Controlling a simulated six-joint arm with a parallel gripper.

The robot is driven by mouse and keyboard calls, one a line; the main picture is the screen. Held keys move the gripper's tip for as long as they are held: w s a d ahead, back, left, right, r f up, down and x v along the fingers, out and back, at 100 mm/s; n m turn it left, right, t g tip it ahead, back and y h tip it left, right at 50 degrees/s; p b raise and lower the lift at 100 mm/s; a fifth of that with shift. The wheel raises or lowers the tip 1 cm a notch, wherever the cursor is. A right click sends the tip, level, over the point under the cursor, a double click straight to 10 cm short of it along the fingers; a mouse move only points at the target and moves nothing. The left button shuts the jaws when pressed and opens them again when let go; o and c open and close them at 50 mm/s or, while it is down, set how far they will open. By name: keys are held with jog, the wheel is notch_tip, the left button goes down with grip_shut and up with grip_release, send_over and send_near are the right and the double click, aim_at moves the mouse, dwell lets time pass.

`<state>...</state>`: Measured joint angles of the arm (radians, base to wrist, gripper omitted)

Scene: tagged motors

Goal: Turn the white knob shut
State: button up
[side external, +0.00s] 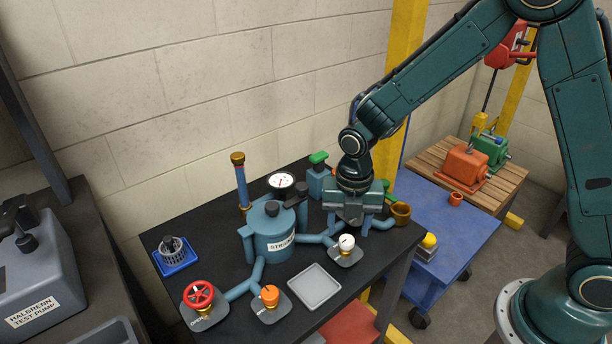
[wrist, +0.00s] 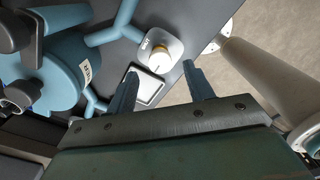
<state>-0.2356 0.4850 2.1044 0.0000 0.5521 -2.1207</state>
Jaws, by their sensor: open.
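The white knob (side external: 346,241) sits on a brass stem above a grey plate at the right front of the blue pipework. In the wrist view the knob (wrist: 159,61) shows from above, with a dark pointer line on its top. My gripper (side external: 353,219) points down above and behind the knob in the side view. Its two fingers are apart and nothing is held between them. In the wrist view the gripper (wrist: 160,76) has the knob beyond and between its fingertips, apart from both.
A blue strainer tank (side external: 268,240) stands left of the knob. A grey tray (side external: 314,287), an orange knob (side external: 270,295) and a red handwheel (side external: 200,295) lie toward the front.

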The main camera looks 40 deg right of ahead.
aim_at(347, 239)
jog(key=shift+f, duration=1.7)
jog(key=c, duration=1)
jog(key=shift+o, duration=0.2)
